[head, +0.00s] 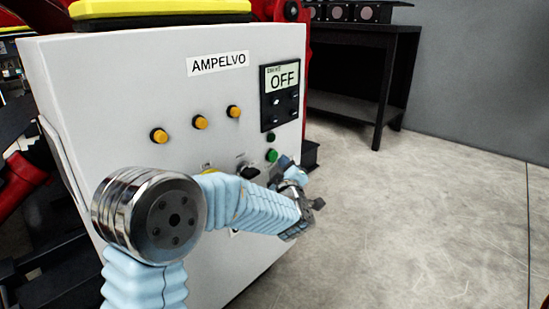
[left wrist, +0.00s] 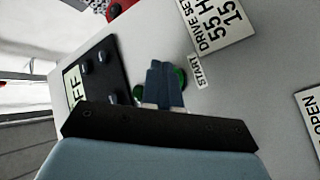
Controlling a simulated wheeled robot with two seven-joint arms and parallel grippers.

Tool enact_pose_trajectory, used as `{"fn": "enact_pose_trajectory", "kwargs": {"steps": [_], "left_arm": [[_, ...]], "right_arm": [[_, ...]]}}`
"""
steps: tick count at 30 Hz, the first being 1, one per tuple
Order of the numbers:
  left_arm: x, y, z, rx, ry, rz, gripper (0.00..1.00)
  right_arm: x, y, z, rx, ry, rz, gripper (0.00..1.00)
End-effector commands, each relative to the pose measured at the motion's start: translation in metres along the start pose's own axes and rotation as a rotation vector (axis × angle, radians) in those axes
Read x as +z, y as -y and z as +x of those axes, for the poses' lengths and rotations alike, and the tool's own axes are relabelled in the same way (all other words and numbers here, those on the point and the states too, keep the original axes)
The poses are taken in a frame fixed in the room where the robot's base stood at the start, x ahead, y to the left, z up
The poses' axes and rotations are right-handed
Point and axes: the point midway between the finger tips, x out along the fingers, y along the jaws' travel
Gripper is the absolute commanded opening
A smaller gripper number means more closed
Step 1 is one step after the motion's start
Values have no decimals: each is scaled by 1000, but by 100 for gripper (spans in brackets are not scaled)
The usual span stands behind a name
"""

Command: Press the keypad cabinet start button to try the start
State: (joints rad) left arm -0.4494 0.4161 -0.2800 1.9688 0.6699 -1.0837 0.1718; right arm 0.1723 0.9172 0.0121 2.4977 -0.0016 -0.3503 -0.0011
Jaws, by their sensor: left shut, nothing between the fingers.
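The white cabinet (head: 150,85) labelled AMPELVO carries a dark keypad panel (head: 281,92) whose display reads OFF. Below the panel are a dark green round fitting (head: 272,138) and a brighter green start button (head: 271,155). In the left wrist view the start button (left wrist: 181,76) sits beside a START label (left wrist: 200,71), partly hidden behind my fingers. My left gripper (head: 282,165) is shut and empty, its fingertips (left wrist: 159,68) close in front of the start button. I cannot tell whether they touch it. My right gripper is not in view.
Several orange buttons (head: 200,122) line the cabinet front, and a dark knob (head: 247,170) sits below, close to my left arm. A DRIVE SET label (left wrist: 215,28) is near the START label. A dark bench (head: 350,105) stands behind; the floor (head: 430,200) at right is clear.

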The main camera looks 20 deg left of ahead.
Motion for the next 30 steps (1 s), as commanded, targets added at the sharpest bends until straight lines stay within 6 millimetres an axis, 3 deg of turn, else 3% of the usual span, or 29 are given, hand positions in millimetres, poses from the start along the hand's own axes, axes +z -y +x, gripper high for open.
{"fn": "enact_pose_trajectory", "kwargs": {"steps": [30], "left_arm": [[-7, 6, 9, 0, -1, -1, 0]], "right_arm": [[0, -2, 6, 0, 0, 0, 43]]}}
